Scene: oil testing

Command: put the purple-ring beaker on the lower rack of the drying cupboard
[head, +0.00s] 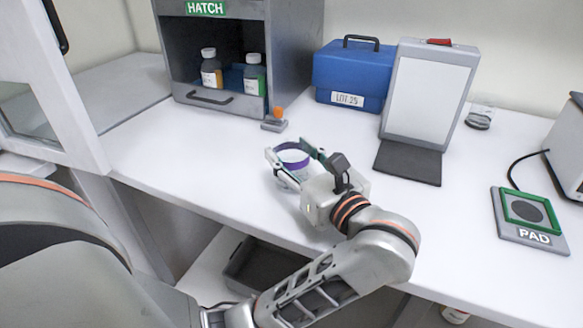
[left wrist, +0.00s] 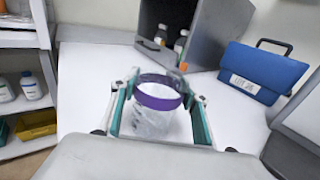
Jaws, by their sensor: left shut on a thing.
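The purple-ring beaker (head: 292,157) is clear glass with a purple band near its rim. It is upright between the fingers of my left gripper (head: 296,158), over the white bench near its front edge. In the left wrist view the beaker (left wrist: 158,108) sits between the green-padded fingers (left wrist: 158,112), which are shut on it. I cannot tell whether its base touches the bench. A white-framed glass door (head: 45,80) with a dark handle stands at the far left; whether it belongs to the drying cupboard is unclear. My right gripper is out of view.
A grey hatch (head: 290,45) with bottles stands at the back, with an orange-knobbed piece (head: 275,121) before it. A blue case (head: 350,75), a board (head: 428,92) and a pad (head: 530,220) lie to the right. White shelves (left wrist: 22,60) show left. The bench's left part is clear.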

